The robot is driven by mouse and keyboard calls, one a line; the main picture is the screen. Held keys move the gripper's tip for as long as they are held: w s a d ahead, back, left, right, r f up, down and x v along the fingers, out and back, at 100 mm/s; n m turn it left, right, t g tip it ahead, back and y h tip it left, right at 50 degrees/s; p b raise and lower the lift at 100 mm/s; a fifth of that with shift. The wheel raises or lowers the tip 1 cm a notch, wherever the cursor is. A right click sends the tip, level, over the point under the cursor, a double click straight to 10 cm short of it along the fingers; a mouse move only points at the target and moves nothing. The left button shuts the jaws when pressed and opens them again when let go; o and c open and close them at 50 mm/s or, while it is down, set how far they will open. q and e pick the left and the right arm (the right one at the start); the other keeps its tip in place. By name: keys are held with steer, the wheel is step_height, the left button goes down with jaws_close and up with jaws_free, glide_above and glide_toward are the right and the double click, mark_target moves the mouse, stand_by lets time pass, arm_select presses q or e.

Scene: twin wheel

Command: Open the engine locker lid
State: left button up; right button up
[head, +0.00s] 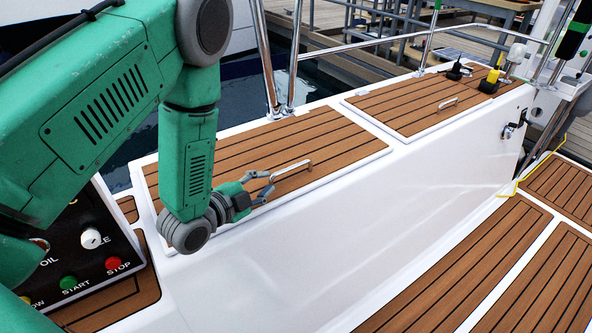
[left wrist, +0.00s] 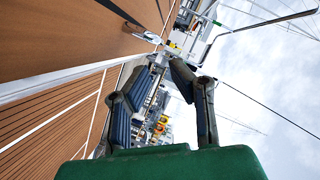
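Two teak-planked lids lie shut on the white side bench in the head view, a near one (head: 240,165) and a far one (head: 425,100). No label shows which one is the engine locker lid. The near lid has a silver bar handle (head: 293,168); the far one has a smaller handle (head: 448,103). My left gripper (head: 268,183) is over the near lid's front edge, fingers open, close to the handle's left end. In the left wrist view the open fingers (left wrist: 155,80) hold nothing, and a handle (left wrist: 147,36) shows ahead, outside them. My right gripper is not in view.
A black control panel (head: 75,245) with START and STOP buttons stands at lower left, beside my left arm. Steel rails (head: 275,60) rise behind the bench. Black and yellow fittings (head: 490,78) stand at the far end. The teak deck (head: 465,265) at right is clear.

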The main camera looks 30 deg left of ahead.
mark_target(292, 169)
arm_select(q)
steer(key=b+x, duration=0.2)
steer(key=x, duration=0.8)
steer(key=shift+d, duration=0.2)
steer(key=shift+w+f+b, duration=0.2)
steer(key=shift+w+b, duration=0.2)
steer(key=shift+w, duration=0.2)
steer(key=shift+d, duration=0.1)
jaws_close()
steer(key=shift+r, duration=0.1)
